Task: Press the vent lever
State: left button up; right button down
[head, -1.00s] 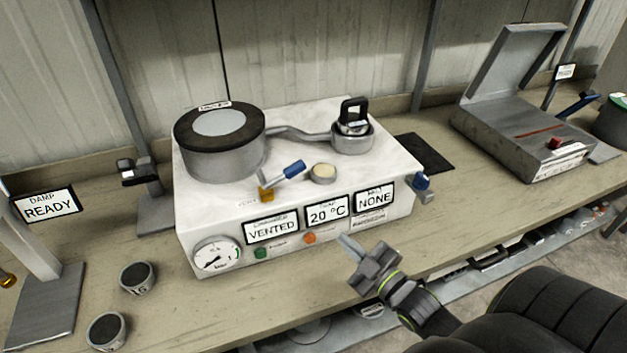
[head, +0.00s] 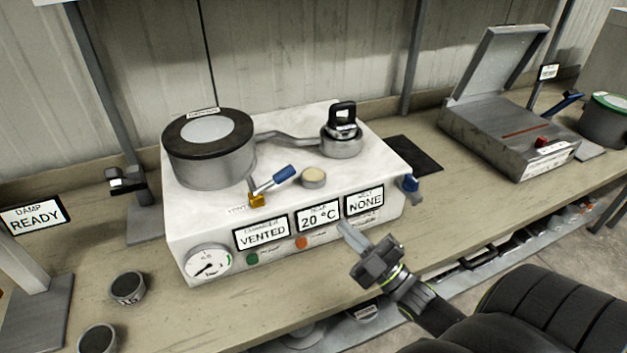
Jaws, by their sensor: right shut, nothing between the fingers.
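The vent lever has a blue handle (head: 284,173) on a brass base (head: 257,200), on top of the white machine (head: 190,230). The handle tilts up to the right. The front display (head: 262,237) reads VENTED; the others read 20 °C and NONE. My right gripper (head: 349,233) is shut and empty, in front of the machine's lower right front, below and to the right of the lever and apart from it. My left gripper is not in view.
A dark-lidded round chamber (head: 208,143) and a black-handled part (head: 342,128) stand on the machine. A blue knob (head: 410,183) juts from its right side. An open grey box (head: 510,135) stands right. Small dark-topped cups (head: 127,288) sit at the left front.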

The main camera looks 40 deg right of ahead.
jog(key=p, duration=0.5)
send_near(275, 180)
jog(key=w+r, duration=0.1)
jog(key=w+d+r, duration=0.2)
jog(key=shift+w+d, duration=0.25)
jog(key=shift+w, duration=0.15)
jog(key=shift+w+a+r, duration=0.1)
jog(key=shift+w, duration=0.35)
jog(key=shift+w, duration=0.1)
